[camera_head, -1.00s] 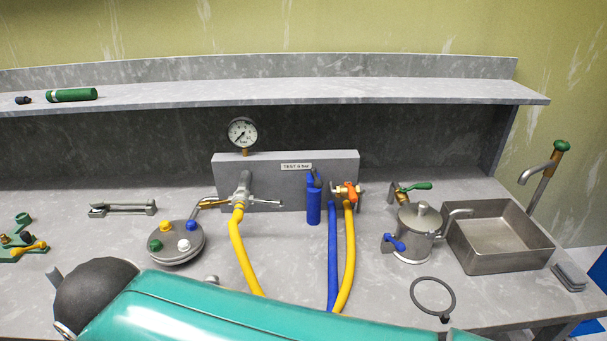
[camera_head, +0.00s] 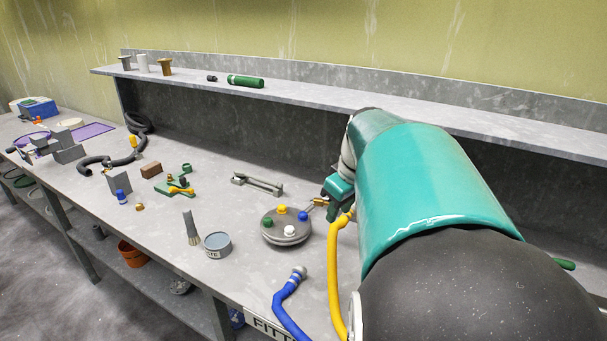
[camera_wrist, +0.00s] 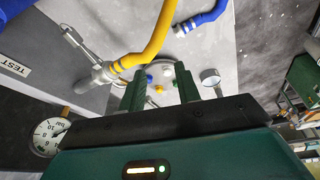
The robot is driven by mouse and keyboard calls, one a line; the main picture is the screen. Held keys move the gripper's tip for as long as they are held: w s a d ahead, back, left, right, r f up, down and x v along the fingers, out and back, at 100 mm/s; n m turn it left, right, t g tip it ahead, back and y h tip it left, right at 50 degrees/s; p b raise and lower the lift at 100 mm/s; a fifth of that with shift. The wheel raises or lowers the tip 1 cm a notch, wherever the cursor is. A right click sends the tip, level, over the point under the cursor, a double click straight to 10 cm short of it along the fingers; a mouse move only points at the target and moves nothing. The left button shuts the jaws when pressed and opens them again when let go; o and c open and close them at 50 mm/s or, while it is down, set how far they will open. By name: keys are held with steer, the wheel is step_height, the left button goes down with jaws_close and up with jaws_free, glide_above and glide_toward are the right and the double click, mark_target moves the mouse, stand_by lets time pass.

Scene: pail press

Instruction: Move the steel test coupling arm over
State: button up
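In the wrist view the steel test coupling (camera_wrist: 102,73) juts from the grey test block, a yellow hose on its end. A thin steel arm (camera_wrist: 76,40) extends from it to the left. In the head view my own arm hides the coupling. My gripper (camera_wrist: 160,90) has its two dark green fingers apart, with nothing seen held between them. The fingers are to the right of the coupling in the wrist view, over the round lid with coloured knobs (camera_head: 287,232). My gripper also shows in the head view (camera_head: 330,204), close to the brass fitting beside the lid.
The yellow hose (camera_head: 334,275) and a blue hose (camera_head: 287,305) lie near the lid. A tin (camera_head: 217,245), a brush (camera_head: 191,230) and a grey bracket (camera_head: 258,184) stand left on the bench. The shelf (camera_head: 300,95) runs above. A gauge (camera_wrist: 48,135) is at the wrist view's lower left.

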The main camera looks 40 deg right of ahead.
steer(key=s+d+f, duration=0.1)
steer(key=s+d, duration=0.1)
steer(key=d, duration=0.6)
steer(key=s+d+f, duration=0.1)
steer(key=s+d, duration=0.2)
steer(key=d, duration=0.4)
steer(key=shift+t+y, duration=0.3)
steer(key=shift+y, duration=0.1)
steer(key=x, duration=0.8)
steer(key=shift+w+d, duration=0.1)
steer(key=shift+d, duration=0.1)
steer(key=shift+r, duration=0.1)
steer(key=c, duration=0.5)
steer(key=w+d+n+g+y, duration=0.1)
steer(key=w+d+n, duration=0.1)
steer(key=n, duration=0.3)
steer(key=w+d+n+g+y, duration=0.1)
steer(key=w+d+n, duration=0.1)
steer(key=n, duration=0.3)
steer(key=w+d+n+g+y, duration=0.1)
steer(key=w+d+n, duration=0.1)
steer(key=n, duration=0.3)
steer(key=shift+w+d, duration=0.25)
steer(key=shift+d, duration=0.05)
steer(key=shift+c, duration=0.2)
steer(key=o, duration=0.7)
steer(key=shift+w, duration=0.1)
steer(key=shift+o, duration=0.7)
